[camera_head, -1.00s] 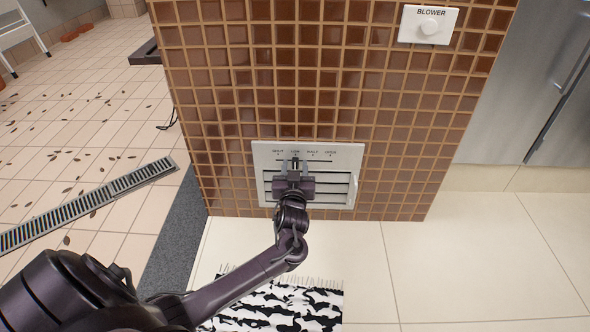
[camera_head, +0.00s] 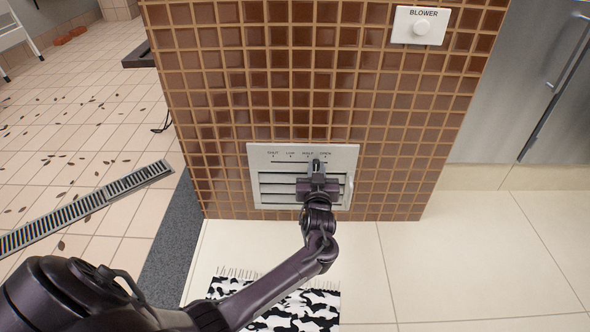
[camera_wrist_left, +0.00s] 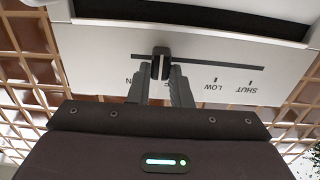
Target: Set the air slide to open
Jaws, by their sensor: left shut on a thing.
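The air slide is a white panel (camera_head: 254,178) low on the tiled pillar, with slats and a row of marks reading SHUT, LOW, HALF and OPEN. My left gripper (camera_head: 317,163) is at the panel, shut on the slide's dark knob. In the left wrist view, the panel (camera_wrist_left: 100,45) appears upside down and the knob (camera_wrist_left: 161,62) sits in the slot between the fingertips (camera_wrist_left: 161,72). The knob appears between HALF and OPEN. The fingers hide the HALF mark and part of OPEN there. My right gripper is not in view.
A white BLOWER control (camera_head: 421,27) with a round knob is higher on the brown tiled pillar (camera_head: 330,105). A black-and-white rug (camera_head: 300,308) lies on the floor below. A floor drain (camera_head: 85,208) runs at left. The floor at right is clear.

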